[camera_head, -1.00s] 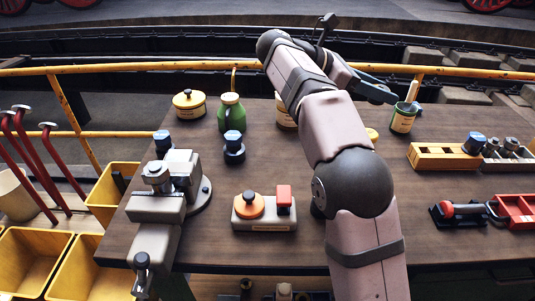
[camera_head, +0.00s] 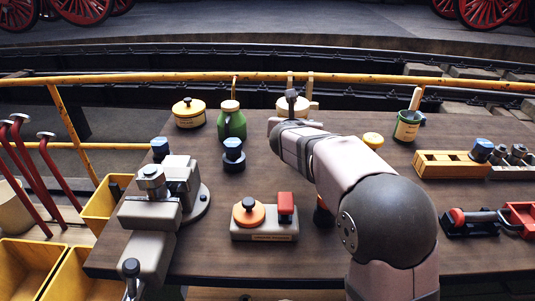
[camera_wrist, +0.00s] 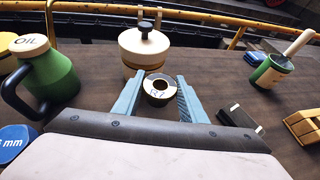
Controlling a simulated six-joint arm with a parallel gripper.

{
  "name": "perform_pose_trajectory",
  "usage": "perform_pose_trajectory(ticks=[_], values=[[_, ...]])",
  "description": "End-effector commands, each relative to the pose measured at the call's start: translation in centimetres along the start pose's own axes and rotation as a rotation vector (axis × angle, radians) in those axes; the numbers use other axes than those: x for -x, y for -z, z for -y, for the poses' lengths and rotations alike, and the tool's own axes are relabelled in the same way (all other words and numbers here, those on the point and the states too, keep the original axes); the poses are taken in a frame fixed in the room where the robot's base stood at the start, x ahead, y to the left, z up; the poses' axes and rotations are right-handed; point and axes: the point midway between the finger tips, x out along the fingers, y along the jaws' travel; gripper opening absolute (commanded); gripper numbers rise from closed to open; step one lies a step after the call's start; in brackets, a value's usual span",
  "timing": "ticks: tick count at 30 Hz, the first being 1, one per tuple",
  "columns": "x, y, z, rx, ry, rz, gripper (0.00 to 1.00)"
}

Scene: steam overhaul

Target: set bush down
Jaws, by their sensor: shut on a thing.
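The bush is close to the brown table (camera_wrist: 95,95), just in front of a cream lidded pot (camera_wrist: 144,48). I cannot tell whether its underside touches the table. In the head view my arm hides the bush and the fingers.
A green oil can (camera_head: 232,122) stands left of my gripper. A blue-topped part (camera_head: 234,150) is nearer the front. A green tin (camera_head: 407,126) with a handle in it stands to the right. A yellow rail (camera_head: 350,77) runs behind the table. A dark block (camera_wrist: 238,117) lies right of the fingers.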

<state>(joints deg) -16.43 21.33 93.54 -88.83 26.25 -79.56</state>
Motion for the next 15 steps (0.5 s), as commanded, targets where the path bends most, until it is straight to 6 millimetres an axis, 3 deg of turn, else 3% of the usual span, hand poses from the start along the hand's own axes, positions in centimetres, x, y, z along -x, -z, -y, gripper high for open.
perform_pose_trajectory(ticks=[6, 15], values=[[0.7, -1.1, -6.5, 0.102, -0.256, 0.007, 0.04], [1.5, -1.6, -9.1, 0.146, -0.363, 0.006, 0.04]])
